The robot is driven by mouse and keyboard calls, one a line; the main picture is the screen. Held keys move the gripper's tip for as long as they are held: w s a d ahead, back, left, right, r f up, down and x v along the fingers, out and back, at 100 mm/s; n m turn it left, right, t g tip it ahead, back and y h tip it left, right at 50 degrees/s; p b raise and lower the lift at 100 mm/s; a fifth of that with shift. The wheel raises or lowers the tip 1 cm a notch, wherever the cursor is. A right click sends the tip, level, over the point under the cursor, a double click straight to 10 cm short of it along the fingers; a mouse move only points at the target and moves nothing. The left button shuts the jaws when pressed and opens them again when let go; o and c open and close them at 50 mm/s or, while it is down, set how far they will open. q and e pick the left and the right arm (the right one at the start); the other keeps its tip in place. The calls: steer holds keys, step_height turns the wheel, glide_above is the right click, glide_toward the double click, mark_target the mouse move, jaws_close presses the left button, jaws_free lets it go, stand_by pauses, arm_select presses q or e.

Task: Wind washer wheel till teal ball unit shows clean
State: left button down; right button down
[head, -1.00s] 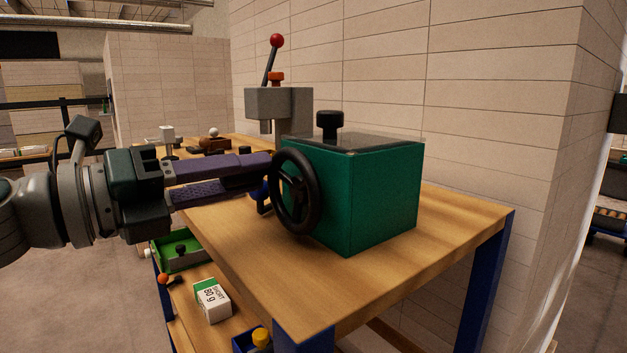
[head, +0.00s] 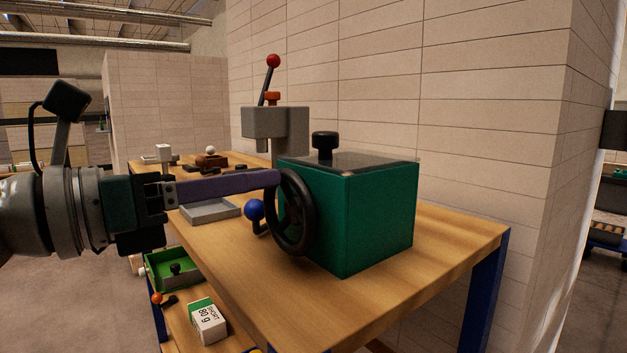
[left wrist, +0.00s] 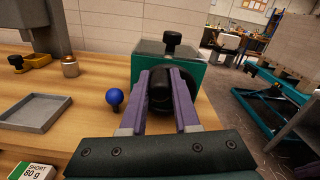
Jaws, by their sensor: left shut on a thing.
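The washer is a green box (head: 378,222) with a dark lid and a black knob (head: 325,145) on top; it stands on the wooden bench. Its black wheel (head: 308,228) is on the left side of the box. My left gripper (head: 279,179) is shut on the wheel at its upper rim; in the left wrist view its purple fingers (left wrist: 161,82) lie either side of the dark wheel. A blue ball (head: 254,210) on a dark bent stem is close by the wheel; I cannot tell whether it is attached. No teal ball unit can be made out. My right gripper is not in view.
A grey tray (head: 210,211) lies on the bench (head: 440,266) left of the wheel. A grey press with a red-knobbed lever (head: 275,122) stands behind the washer, near the tiled wall. A green bin (head: 172,270) and a white-green carton (head: 208,322) sit lower down. The front bench area is clear.

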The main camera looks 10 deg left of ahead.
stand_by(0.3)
arm_select(q)
steer(key=c, duration=0.6)
jaws_free()
steer(key=shift+c, duration=0.2)
steer(key=shift+s, duration=0.15)
steer(key=shift+s+a+f, duration=0.1)
steer(key=shift+s+a, duration=0.1)
steer(key=shift+s, duration=0.05)
steer(key=b+v, duration=0.3)
steer(key=v, duration=0.6)
